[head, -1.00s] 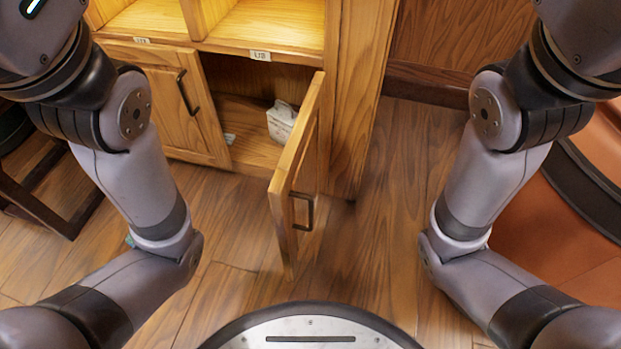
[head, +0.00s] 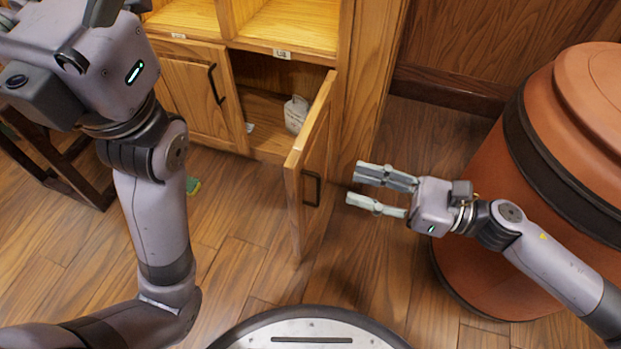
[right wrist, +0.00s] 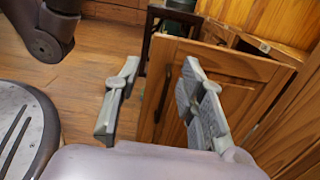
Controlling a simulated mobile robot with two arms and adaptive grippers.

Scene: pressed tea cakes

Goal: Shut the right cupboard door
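The right cupboard door (head: 316,150) stands wide open in the head view, swung out from its hinges on the right of the cupboard. A dark handle (head: 311,188) is on its outer face. My right gripper (head: 356,186) is open and empty to the right of the door, fingers pointing at its outer face, apart from the handle. In the right wrist view the door (right wrist: 225,62) and handle (right wrist: 163,92) show beyond the spread fingers. My left gripper's body (head: 80,65) is at the upper left; the state of its fingers is unclear.
The left cupboard door (head: 190,90) is shut. A white package (head: 295,114) stands inside the open compartment. A large orange-brown container (head: 470,155) stands at the right, behind my right arm. A small green and yellow thing (head: 192,185) lies on the floor.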

